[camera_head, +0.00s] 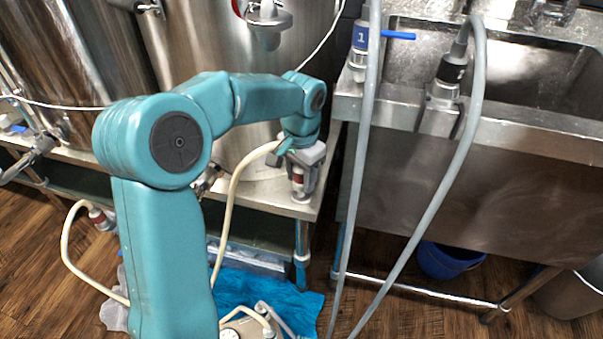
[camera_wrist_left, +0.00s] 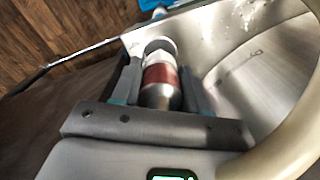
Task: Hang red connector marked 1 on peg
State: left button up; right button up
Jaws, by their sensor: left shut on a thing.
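A connector with a red band (camera_head: 298,176) is held between the fingers of my left gripper (camera_head: 303,172), at the front edge of the steel table. In the left wrist view the red-banded connector (camera_wrist_left: 160,82) lies between both fingers, its silver end toward the camera. A cream hose (camera_head: 233,195) curves down from beside the gripper. No number on this connector can be read. A second red-banded connector (camera_head: 99,216) is at the lower left, on another cream hose end. I cannot make out a free peg. My right gripper is not in view.
A blue connector marked 1 (camera_head: 361,38) and a black-banded connector (camera_head: 450,76) with grey hoses are at the sink (camera_head: 540,118) front. Large steel tanks (camera_head: 205,45) stand behind my arm. A blue cloth (camera_head: 262,288) and blue bucket (camera_head: 446,260) are on the floor.

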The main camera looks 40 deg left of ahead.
pick_arm(q)
jog(key=shift+f+b, duration=0.9)
jog(key=shift+f, duration=0.45)
dwell(0.3)
jog(key=o, duration=1.2)
notch_tip(320, 180, up, 7)
jog(key=p, duration=0.3)
jog(key=shift+f+p, duration=0.2)
jog(key=shift+p, duration=0.15)
jog(key=shift+r, duration=0.55)
jog(key=shift+f, duration=0.1)
